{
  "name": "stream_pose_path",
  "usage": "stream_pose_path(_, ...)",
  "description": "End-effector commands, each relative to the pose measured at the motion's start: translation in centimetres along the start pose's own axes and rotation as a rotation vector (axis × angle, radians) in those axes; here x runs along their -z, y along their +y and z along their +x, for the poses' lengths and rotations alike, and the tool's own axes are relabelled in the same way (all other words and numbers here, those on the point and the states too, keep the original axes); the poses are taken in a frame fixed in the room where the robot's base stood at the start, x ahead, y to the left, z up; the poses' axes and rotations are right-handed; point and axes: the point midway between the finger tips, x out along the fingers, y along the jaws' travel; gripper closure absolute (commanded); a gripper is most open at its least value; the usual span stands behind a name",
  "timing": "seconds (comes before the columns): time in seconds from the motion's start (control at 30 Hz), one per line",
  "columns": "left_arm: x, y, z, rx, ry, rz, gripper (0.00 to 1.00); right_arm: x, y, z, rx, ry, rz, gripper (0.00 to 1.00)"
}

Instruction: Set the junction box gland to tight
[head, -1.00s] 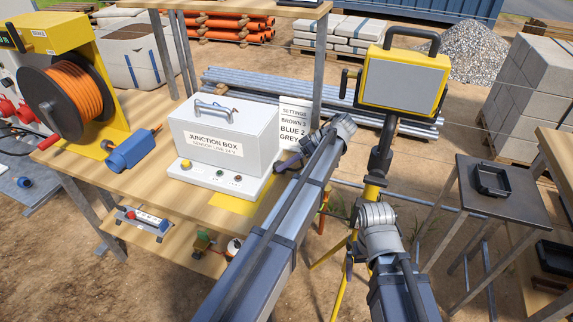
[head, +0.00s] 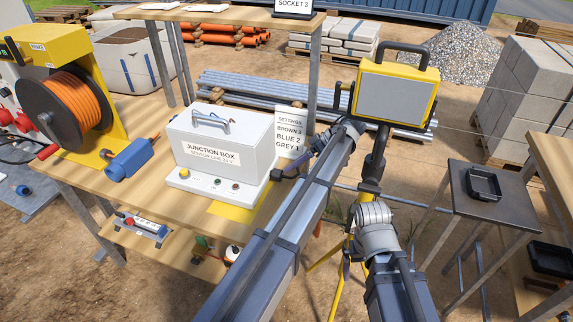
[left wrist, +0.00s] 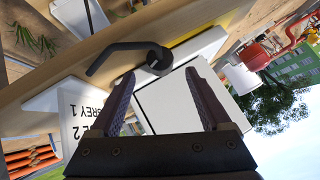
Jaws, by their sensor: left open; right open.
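The white junction box (head: 225,146) stands on the wooden table, with a handle on its lid and small buttons on its front ledge. My left gripper (head: 284,173) is by the box's right side. In the left wrist view, a black lever with a round hub (left wrist: 158,59), apparently the gland, sits on the box's side. My left gripper (left wrist: 160,78) is open, with its fingers either side of a line to the hub and nothing held. In the head view the lever is hidden by the gripper. My right gripper (head: 346,268) is low beside the yellow tripod, mostly hidden by its own wrist.
A settings card (head: 291,133) reading brown 3, blue 2, grey 1 stands behind the box. A blue connector (head: 130,158) and an orange cable reel (head: 68,103) are to the left. A work lamp (head: 395,90) on a tripod stands to the right. A shelf post rises behind the card.

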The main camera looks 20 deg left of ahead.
Motion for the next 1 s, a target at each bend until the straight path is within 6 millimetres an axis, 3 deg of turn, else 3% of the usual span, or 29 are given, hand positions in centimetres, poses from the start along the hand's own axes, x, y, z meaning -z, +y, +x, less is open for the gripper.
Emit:
stream_pose_path(0.03, 0.4, -0.1, -1.3, -0.001, 0.000, 0.000, 0.19, -0.1, 0.1, -1.1, 0.000, 0.000, 0.000, 0.04)
stream_pose_path(0.2, 0.1, 0.0, -2.5, 0.001, 0.000, -0.001, 0.19, -0.1, 0.2, -1.7, 0.000, 0.000, 0.000, 0.04)
stream_pose_path(0.5, 0.0, -0.4, -2.3, -0.013, 0.003, -0.013, 0.19, -0.1, 0.2, -1.7, 0.000, 0.000, 0.000, 0.04)
stream_pose_path(0.73, -0.2, -3.6, -1.2, -0.254, 0.018, -0.256, 0.19, -0.2, 0.3, -3.4, 0.000, 0.000, 0.000, 0.04)
stream_pose_path(1.0, -0.4, -3.6, -1.4, -0.375, 0.000, -0.376, 0.19, -0.2, 0.3, -3.7, 0.000, 0.000, 0.000, 0.04)
